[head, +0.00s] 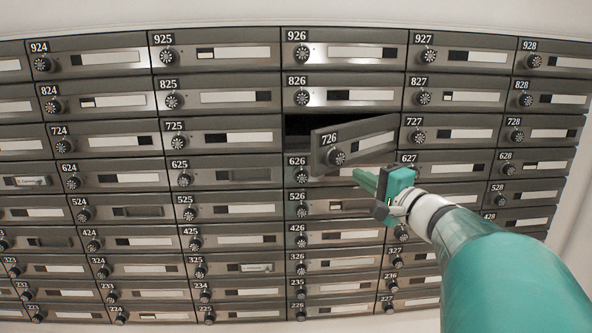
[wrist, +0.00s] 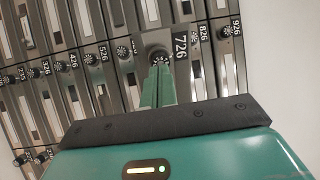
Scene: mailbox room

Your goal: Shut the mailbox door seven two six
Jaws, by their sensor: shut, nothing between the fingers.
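The mailbox door 726 (head: 352,146) is grey metal with a round dial and stands open. Its left edge swings out toward me, and the dark inside of its box (head: 300,130) shows at the left and above it. My gripper (head: 364,179) is shut and empty, just below and in front of the door. In the wrist view, door 726 (wrist: 185,72) appears turned sideways, and the green fingers of my gripper (wrist: 160,72) point at its dial. I cannot tell whether the fingertips touch the door.
Rows of shut mailbox doors surround it, such as 725 (head: 213,137) on the left, 826 (head: 343,90) above and 727 (head: 458,134) on the right. Door 626 (head: 305,178) below is partly covered. The space in front of the left doors is free.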

